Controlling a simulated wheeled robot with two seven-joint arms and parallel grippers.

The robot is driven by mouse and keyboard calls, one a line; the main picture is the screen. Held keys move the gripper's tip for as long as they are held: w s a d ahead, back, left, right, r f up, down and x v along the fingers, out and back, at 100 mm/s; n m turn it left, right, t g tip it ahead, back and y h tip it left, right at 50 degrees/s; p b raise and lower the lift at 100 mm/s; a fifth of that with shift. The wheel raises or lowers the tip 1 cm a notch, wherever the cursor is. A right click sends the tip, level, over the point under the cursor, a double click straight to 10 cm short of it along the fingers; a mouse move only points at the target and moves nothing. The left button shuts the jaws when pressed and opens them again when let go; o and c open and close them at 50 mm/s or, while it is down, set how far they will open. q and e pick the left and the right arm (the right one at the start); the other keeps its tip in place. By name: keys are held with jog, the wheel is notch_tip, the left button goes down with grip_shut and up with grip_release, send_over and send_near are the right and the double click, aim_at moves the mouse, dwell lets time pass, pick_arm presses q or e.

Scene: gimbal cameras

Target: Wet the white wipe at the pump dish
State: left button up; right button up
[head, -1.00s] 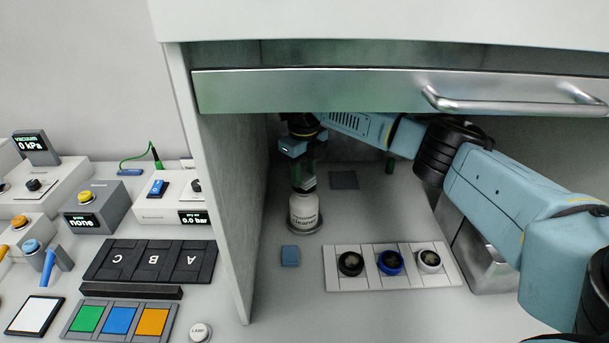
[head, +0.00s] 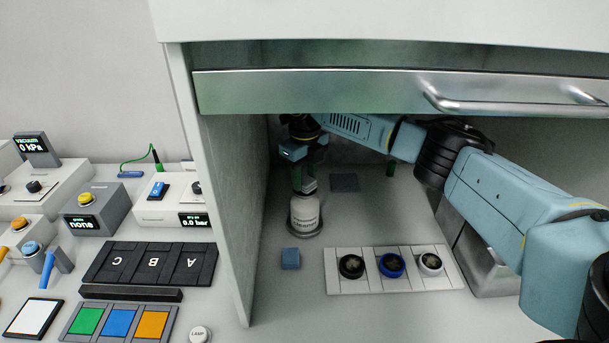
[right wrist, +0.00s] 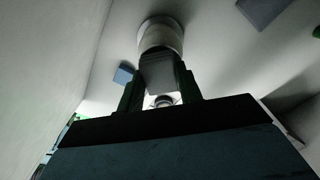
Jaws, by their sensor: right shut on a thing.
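The white wipe (head: 309,185), a small pale grey-white piece, is between the fingers of my right gripper (head: 309,178), which is shut on it. In the right wrist view the wipe (right wrist: 160,72) shows as a grey block between the dark fingers (right wrist: 160,92). The pump dish is the white labelled bottle (head: 305,213) on a round base, standing upright at the left inside the hood. The wipe is right at the bottle's top; I cannot tell whether it is pressed down. The bottle (right wrist: 160,36) also shows beyond the wipe in the right wrist view. My left gripper is not in view.
The hood's side wall (head: 222,190) stands close left of the bottle, and its metal-edged sash (head: 330,92) hangs above my arm. A blue block (head: 290,258) and a white rack (head: 345,285) with three round jars lie in front. A dark grey square (head: 344,182) lies behind right.

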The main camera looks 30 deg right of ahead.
jog(key=shift+f+b, duration=0.45)
jog(key=shift+f, duration=0.2)
dwell(0.3)
jog(key=shift+f, duration=0.15)
dwell(1.1)
